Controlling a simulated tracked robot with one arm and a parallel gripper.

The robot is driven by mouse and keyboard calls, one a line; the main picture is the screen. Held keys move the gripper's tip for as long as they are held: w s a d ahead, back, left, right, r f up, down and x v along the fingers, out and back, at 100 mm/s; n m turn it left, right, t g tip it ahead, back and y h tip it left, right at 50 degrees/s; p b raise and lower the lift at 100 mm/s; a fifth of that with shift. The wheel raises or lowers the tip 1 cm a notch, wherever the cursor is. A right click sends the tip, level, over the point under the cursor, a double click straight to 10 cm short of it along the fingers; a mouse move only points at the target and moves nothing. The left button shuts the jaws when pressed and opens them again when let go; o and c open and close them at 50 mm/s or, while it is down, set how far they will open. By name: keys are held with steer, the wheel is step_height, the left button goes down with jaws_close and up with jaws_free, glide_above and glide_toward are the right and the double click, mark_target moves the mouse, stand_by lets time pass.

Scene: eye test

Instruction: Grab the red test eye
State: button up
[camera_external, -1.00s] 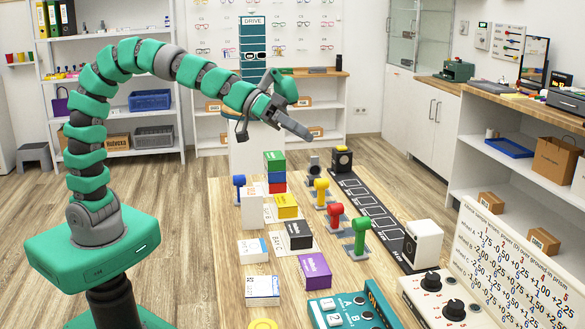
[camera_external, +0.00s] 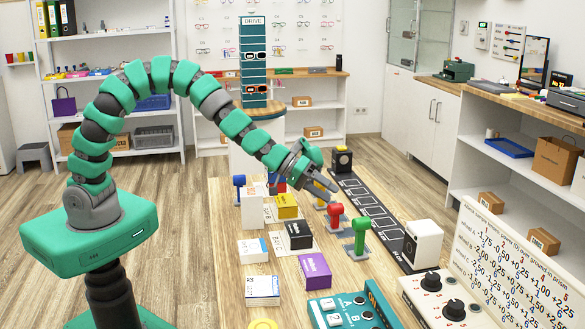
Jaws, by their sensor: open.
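The red test eye (camera_external: 335,210) stands upright on a small grey base among the other test eyes on the wooden table. My gripper (camera_external: 328,187) is open and points down to the right. In the picture its fingers end just above the red test eye, with a small gap between them. Nothing shows between the fingers. The exact depth between gripper and eye is hard to tell.
A green test eye (camera_external: 360,229) stands close at the right. A yellow one (camera_external: 320,203) is partly hidden behind my gripper. A blue one (camera_external: 239,181) stands further left. Boxes, including a purple one (camera_external: 315,270), lie in front. A black marked strip (camera_external: 368,210) runs along the right.

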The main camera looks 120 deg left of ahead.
mark_target(339, 209)
step_height(339, 209, down, 2)
steer(key=shift+f, duration=0.25)
steer(key=shift+w+f+b, duration=0.2)
steer(key=shift+f+b, duration=0.1)
steer(key=shift+f, duration=0.05)
steer(key=shift+b+x, duration=0.55)
steer(key=shift+x, duration=1.7)
steer(key=shift+r, duration=0.1)
steer(key=c, duration=1.1)
